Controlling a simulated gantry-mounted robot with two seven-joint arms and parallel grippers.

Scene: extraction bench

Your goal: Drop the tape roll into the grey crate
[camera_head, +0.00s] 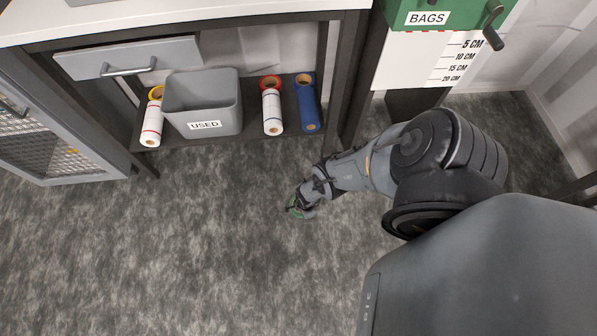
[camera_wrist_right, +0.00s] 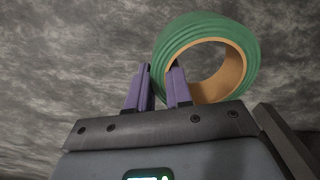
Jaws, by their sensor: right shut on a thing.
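The tape roll (camera_wrist_right: 245,40) is green with a tan core and shows large in the right wrist view. My right gripper (camera_wrist_right: 160,78) has purple fingers shut on the wall of the roll, one finger inside the ring and one outside. In the head view the roll (camera_head: 294,208) is a small green patch at the end of my right arm, mostly hidden by my right gripper (camera_head: 298,203), above the carpet. The grey crate (camera_head: 225,98), labelled USED, stands open-topped on the low shelf, up and left of the gripper. My left gripper is not in view.
A drawer (camera_head: 130,58) and the worktop (camera_head: 190,12) are above. The carpet (camera_head: 150,240) in front is clear.

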